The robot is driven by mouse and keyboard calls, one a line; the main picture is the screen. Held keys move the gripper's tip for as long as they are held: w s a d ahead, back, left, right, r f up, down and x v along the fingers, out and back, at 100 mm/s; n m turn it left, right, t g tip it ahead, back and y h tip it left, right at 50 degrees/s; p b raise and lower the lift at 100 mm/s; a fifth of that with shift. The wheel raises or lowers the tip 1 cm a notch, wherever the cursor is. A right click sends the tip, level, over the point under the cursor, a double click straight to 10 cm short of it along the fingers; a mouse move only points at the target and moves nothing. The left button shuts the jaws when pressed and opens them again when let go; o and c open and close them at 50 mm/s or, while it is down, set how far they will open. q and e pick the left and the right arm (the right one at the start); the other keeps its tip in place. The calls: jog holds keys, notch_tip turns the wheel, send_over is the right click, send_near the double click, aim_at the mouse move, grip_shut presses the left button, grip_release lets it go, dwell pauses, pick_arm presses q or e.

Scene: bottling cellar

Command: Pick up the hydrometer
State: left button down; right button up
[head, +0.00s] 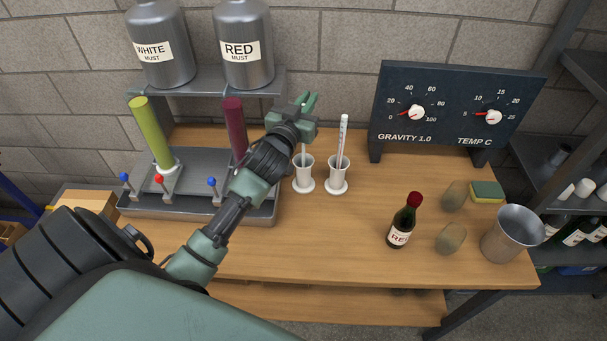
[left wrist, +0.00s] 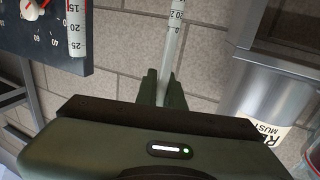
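The hydrometer (head: 304,152) is a thin pale stem standing upright in the left white cup (head: 303,186). Its top is hidden behind my left gripper (head: 308,103), which is at the stem's upper part. In the left wrist view, the fingers (left wrist: 163,90) are close together with the scaled stem (left wrist: 174,35) between them, shut on it. The lower end is hidden inside the cup. A thermometer (head: 343,135) stands in the right white cup (head: 337,187) and also shows in the left wrist view (left wrist: 76,25). My right gripper is not in view.
A gauge panel (head: 440,137) stands at the back right. Two steel must tanks (head: 243,65) sit on a shelf at the back left, above a lever rack (head: 265,215). A bottle (head: 405,222), stones, a sponge (head: 487,191) and a steel cup (head: 508,235) stand at right. The front middle is clear.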

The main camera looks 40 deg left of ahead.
pick_arm(q)
notch_tip(320, 180, up, 20)
jog(key=b, duration=0.1)
dwell(0.7)
jog(key=c, duration=2.1)
grip_release()
grip_shut()
notch_tip(320, 180, up, 17)
jog(key=p, duration=1.3)
jog(key=shift+r+p, duration=0.15)
jog(key=shift+p, duration=0.25)
